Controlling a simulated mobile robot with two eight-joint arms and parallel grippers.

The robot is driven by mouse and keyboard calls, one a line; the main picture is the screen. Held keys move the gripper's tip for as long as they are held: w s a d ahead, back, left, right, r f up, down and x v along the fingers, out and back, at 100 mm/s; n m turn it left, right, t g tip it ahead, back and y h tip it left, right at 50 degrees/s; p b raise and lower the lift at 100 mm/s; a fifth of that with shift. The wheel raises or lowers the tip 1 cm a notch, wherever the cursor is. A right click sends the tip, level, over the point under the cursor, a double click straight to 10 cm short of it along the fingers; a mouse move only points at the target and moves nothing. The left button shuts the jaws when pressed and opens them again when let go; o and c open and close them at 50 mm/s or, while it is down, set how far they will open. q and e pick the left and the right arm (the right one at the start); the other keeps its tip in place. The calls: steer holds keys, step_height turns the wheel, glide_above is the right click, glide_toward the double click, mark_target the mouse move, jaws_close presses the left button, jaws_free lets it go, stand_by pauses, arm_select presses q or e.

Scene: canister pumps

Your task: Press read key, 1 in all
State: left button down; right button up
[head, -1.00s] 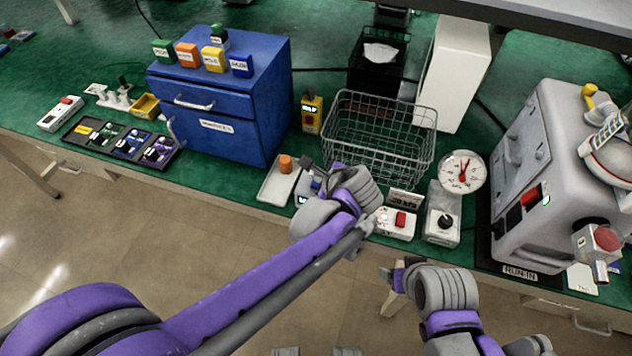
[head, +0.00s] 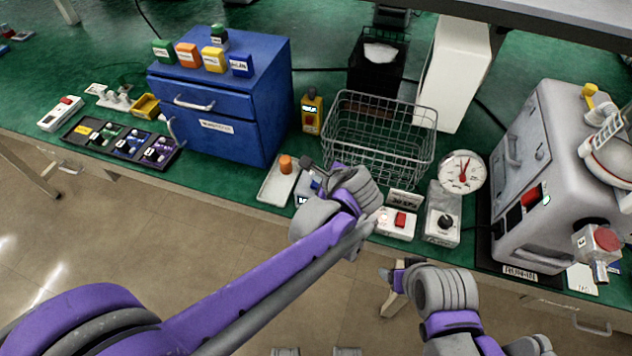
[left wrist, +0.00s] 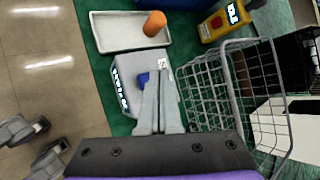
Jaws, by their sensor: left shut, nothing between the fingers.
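A small grey device (left wrist: 128,82) with a lit display and a blue key (left wrist: 143,79) lies under my left gripper (left wrist: 161,82). The gripper is shut and empty. Its fingertips are over the device, just right of the blue key in the left wrist view. I cannot tell whether they touch it. In the head view the device (head: 303,192) is partly hidden by my left gripper (head: 318,178). The key's label cannot be read. My right gripper (head: 391,276) is low in front of the bench, and its jaws are unclear.
A white tray (head: 268,190) with an orange cylinder (head: 286,164) lies left of the device. A wire basket (head: 425,150) stands behind it. A white box with a red button (head: 400,219) and a dial gauge (head: 461,172) are to the right. A yellow device (head: 311,112) stands behind.

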stand_by(0.4)
arm_select(q)
steer(key=shift+f+b, duration=0.35)
steer(key=shift+f, duration=0.15)
steer(key=shift+f+b, duration=0.35)
steer(key=shift+f, duration=0.15)
stand_by(0.5)
steer(key=shift+r, duration=0.1)
steer(key=shift+r+p, duration=0.65)
steer(key=shift+r, duration=0.25)
steer(key=shift+r+p, duration=1.65)
steer(key=shift+r, duration=0.9)
steer(key=shift+f, duration=0.1)
